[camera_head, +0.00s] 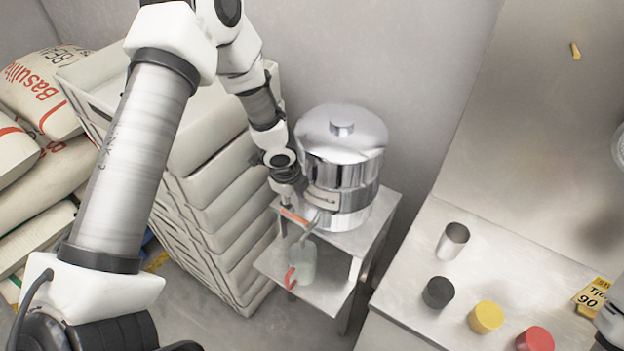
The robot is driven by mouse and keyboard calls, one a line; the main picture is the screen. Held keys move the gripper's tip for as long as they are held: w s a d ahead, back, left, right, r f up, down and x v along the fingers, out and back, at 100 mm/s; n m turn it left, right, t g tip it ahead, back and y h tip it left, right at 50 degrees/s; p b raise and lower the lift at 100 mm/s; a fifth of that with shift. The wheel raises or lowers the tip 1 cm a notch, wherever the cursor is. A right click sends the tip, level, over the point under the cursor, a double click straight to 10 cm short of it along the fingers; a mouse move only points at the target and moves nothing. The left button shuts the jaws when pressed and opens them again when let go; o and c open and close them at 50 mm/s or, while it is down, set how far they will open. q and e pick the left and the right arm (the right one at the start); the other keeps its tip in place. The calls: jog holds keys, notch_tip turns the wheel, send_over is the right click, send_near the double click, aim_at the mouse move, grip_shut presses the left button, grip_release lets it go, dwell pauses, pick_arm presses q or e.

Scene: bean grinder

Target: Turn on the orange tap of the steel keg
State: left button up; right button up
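The steel keg (341,150) stands on a small metal stand in the middle of the view, with a shiny lid and a label on its front. Its orange tap (294,216) sticks out low on the keg's left front side. My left gripper (287,198) is right at the tap, just above the orange handle. It is small here, and I cannot tell whether its fingers touch the handle or how far apart they are.
A clear jug (303,262) with a red handle stands on the stand's lower shelf (328,294), below the tap. Stacked white crates (222,205) rise close on the left. On the right counter stand a steel cup (452,241) and black, yellow and red round items.

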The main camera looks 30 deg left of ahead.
aim_at(297, 218)
pick_arm(q)
jog(key=shift+w+f, duration=0.4)
notch_tip(297, 218, down, 6)
jog(key=b, duration=0.2)
jog(key=shift+d+f+b, duration=0.1)
jog(key=shift+f+b, duration=0.1)
jog(key=shift+b, duration=0.1)
jog(key=shift+s+r, duration=0.15)
jog(key=shift+s, duration=0.05)
jog(key=shift+s+r, duration=0.15)
jog(key=shift+s, duration=0.05)
jog(key=c, duration=0.4)
jog(key=shift+s, duration=0.1)
grip_shut()
pick_arm(e)
jog(key=shift+s+f, duration=0.7)
jog(key=shift+f, duration=0.35)
